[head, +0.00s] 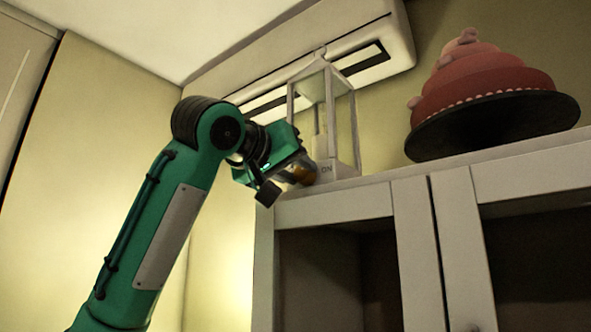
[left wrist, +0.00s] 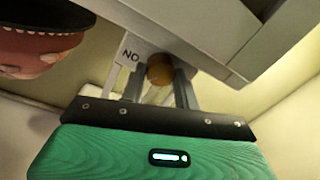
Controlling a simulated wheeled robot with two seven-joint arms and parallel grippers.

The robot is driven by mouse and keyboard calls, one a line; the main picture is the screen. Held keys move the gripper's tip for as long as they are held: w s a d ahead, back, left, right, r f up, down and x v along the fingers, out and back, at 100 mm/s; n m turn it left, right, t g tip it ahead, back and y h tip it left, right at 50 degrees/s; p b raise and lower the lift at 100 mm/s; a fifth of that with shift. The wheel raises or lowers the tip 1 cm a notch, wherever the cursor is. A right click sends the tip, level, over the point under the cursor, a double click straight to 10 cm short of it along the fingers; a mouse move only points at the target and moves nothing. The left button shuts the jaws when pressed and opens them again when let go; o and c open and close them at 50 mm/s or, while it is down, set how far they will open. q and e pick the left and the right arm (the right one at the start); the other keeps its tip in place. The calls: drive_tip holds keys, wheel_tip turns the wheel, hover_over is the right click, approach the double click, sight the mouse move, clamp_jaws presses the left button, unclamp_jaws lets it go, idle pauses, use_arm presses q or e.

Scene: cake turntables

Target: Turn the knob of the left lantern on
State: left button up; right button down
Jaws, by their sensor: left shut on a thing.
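A white lantern (head: 323,120) with an open frame and a ring on top stands on the cabinet top near its left end. Its base bears the word "ON" beside an orange-brown round knob (head: 300,174). The knob also shows in the left wrist view (left wrist: 160,70), with the label (left wrist: 130,56) upside down next to it. My left gripper (head: 296,176) is at the lantern base, its fingers shut on the knob from either side. The fingers partly hide the knob in the head view. My right gripper is in neither view.
A white cabinet (head: 405,190) with open-fronted compartments stands below the lantern. A tiered pink cake (head: 480,80) on a dark round stand (head: 495,122) is on its top at the right. A white wall unit (head: 375,35) hangs behind the lantern. Space left of the cabinet is clear.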

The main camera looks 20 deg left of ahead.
use_arm(q)
drive_tip(key=shift+m, duration=0.3)
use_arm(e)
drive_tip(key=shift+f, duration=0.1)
use_arm(q)
drive_tip(key=shift+m, duration=0.6)
drive_tip(key=m+b, duration=0.1)
drive_tip(key=m, duration=0.5)
drive_tip(key=shift+m, duration=0.5)
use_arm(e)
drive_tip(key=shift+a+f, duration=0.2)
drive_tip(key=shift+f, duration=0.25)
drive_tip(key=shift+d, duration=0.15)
use_arm(q)
drive_tip(key=o, duration=1)
drive_tip(key=shift+d, duration=0.1)
